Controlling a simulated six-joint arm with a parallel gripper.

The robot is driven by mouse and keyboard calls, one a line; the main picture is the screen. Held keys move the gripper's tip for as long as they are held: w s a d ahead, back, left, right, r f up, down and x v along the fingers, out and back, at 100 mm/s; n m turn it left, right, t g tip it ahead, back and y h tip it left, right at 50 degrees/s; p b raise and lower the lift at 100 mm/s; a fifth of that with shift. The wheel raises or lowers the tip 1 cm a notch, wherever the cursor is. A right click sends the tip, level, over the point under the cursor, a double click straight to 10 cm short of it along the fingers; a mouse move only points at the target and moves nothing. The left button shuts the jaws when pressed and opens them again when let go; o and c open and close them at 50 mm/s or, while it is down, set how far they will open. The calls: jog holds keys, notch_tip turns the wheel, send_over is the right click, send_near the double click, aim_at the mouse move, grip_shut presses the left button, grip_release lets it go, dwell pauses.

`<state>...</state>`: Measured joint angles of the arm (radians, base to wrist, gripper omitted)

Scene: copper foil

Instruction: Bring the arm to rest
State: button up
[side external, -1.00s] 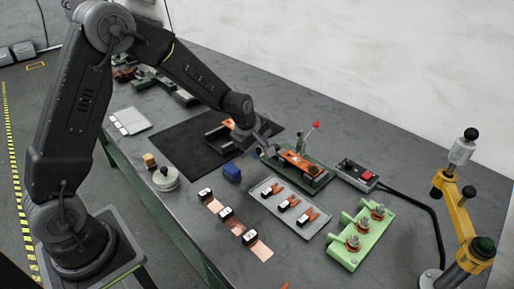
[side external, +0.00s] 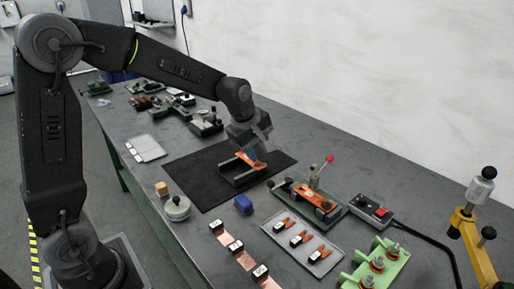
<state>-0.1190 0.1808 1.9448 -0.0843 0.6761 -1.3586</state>
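My gripper (side external: 256,150) hangs from my raised arm, above the right part of a black mat (side external: 205,160) on the grey bench. Below and beside it, a dark frame with an orange-copper piece (side external: 241,166) sits on the mat. My fingertips are small and partly lost against this frame, so I cannot see whether they are apart or together. I cannot tell whether they touch the piece.
Right of the mat stand a blue block (side external: 243,204), a green clamp fixture with a red-knobbed lever (side external: 328,159), a grey tray (side external: 279,234) of small parts and a switch box (side external: 372,209). Green fixtures (side external: 178,105) line the bench's far left. A yellow stand (side external: 470,232) rises at right.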

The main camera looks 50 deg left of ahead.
jog(key=shift+r, duration=0.1)
jog(key=s+d+r+m, duration=0.2)
jog(key=s+r+m, duration=0.1)
jog(key=s+m, duration=0.5)
jog(key=s+d+r+m+t, duration=0.1)
jog(key=s+d+r+m, duration=0.1)
jog(key=s+m, duration=0.7)
jog(key=s+r, duration=0.1)
jog(key=s, duration=0.5)
jog(key=shift+s+d+r+m+t, duration=0.15)
jog(key=shift+m+t, duration=0.15)
